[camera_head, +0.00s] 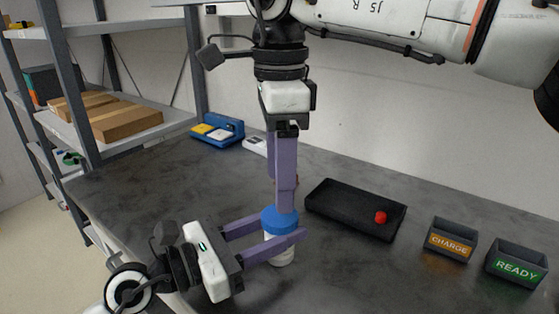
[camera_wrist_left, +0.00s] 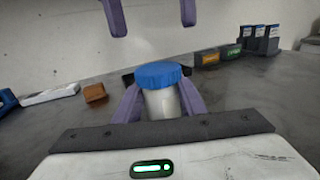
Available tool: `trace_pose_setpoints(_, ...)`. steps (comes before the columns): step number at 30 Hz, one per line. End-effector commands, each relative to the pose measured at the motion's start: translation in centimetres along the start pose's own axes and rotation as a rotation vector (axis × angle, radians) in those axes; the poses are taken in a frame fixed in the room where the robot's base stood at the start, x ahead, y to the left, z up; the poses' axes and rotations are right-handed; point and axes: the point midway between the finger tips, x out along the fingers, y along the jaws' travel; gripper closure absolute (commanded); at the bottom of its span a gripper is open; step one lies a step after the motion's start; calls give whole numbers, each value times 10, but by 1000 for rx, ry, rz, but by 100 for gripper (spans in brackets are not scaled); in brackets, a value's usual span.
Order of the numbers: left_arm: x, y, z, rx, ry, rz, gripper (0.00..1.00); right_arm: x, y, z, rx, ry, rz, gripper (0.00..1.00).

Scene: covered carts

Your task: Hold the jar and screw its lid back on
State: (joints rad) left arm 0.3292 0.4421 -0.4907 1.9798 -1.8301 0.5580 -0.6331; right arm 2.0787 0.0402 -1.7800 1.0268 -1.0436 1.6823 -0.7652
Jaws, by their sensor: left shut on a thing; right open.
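A white jar (camera_head: 281,254) stands upright on the dark table. A blue lid (camera_head: 279,220) sits on top of the jar; whether it is screwed tight cannot be seen. My left gripper (camera_head: 286,235) is shut on the jar from the left, with its purple fingers on either side just below the lid. In the left wrist view the jar (camera_wrist_left: 160,103) is between the fingers and the lid (camera_wrist_left: 163,73) shows above them. My right gripper (camera_head: 286,208) points down above the lid. In the left wrist view its fingertips (camera_wrist_left: 153,28) are apart, with a gap above the lid.
A black tray (camera_head: 330,212) with a red object (camera_head: 380,217) lies to the right of the jar. Bins labelled CHARGE (camera_head: 451,240) and READY (camera_head: 516,265) stand farther right. A blue holder (camera_head: 219,130) is at the back left. A brown block (camera_wrist_left: 95,93) shows in the left wrist view.

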Motion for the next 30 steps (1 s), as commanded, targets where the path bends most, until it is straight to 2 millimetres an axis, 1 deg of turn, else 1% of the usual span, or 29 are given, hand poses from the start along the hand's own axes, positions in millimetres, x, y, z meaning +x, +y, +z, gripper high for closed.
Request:
trace_pose_setpoints(1, 0, 0, 1, 0, -1, 0, 100, 9, 1, -1, -1, 2, 4, 38)
trace_pose_setpoints(3, 0, 0, 1, 0, -1, 0, 100, 21, 1, -1, 0, 2, 4, 38)
trace_pose_setpoints(9, 0, 0, 1, 0, -1, 0, 100, 47, 0, -1, 0, 1, 3, 38)
trace_pose_setpoints(15, 0, 0, 1, 0, -1, 0, 100, 57, 1, 0, 1, 0, 2, 38)
trace_pose_setpoints(22, 0, 0, 1, 0, -1, 0, 100, 57, 0, 0, 1, 0, 1, 38)
trace_pose_setpoints(23, 0, 0, 1, 0, -1, 0, 100, 57, 0, 0, 1, 0, 1, 40)
trace_pose_setpoints(30, 0, 0, 0, 0, -1, 0, 100, 57, 0, 0, 1, 0, 1, 80)
